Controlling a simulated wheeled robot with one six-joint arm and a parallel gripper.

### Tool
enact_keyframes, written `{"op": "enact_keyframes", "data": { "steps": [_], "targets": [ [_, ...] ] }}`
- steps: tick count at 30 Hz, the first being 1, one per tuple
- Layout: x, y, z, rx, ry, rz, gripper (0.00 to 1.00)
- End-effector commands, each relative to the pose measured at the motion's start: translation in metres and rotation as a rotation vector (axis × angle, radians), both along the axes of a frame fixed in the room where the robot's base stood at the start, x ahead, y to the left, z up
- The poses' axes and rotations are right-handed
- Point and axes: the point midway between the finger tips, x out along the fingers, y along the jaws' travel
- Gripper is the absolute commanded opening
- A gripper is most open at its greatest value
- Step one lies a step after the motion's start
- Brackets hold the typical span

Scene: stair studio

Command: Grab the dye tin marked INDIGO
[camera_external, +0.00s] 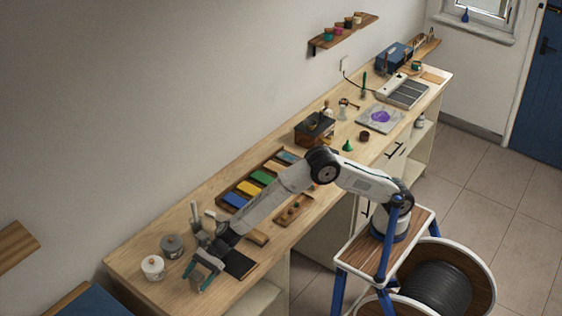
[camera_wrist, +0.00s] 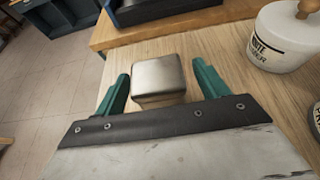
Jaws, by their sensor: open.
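My gripper (camera_external: 198,275) is open, low over the near left end of the bench, with its teal fingers pointing down. In the wrist view, a plain brushed-metal block (camera_wrist: 158,77) shows between the open fingers; I see no marking on it and cannot tell whether they touch it. A white lidded tin (camera_external: 152,267) and a grey lidded tin (camera_external: 172,246) stand left of the gripper. The white tin also shows in the wrist view (camera_wrist: 278,45), with a wooden knob and a partly cut-off label. I cannot read INDIGO on any tin.
The long wooden bench (camera_external: 130,258) runs along the wall. A tray of coloured blocks (camera_external: 233,201) and a small wooden rack (camera_external: 292,212) lie right of the gripper. A dark flat piece (camera_external: 239,264) is near the front edge. A cable reel (camera_external: 470,280) stands on the floor.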

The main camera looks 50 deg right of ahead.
Motion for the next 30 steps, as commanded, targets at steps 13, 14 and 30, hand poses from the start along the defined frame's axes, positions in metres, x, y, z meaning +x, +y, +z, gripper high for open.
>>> {"op": "enact_keyframes", "data": {
  "steps": [13,14,30],
  "targets": [
    [0.000,0.000,0.001,0.001,0.000,0.000,0.20],
    [0.000,0.000,0.001,0.001,0.000,0.000,0.20],
    [-0.012,-0.014,0.038,0.000,0.002,0.000,0.20]
  ]
}}
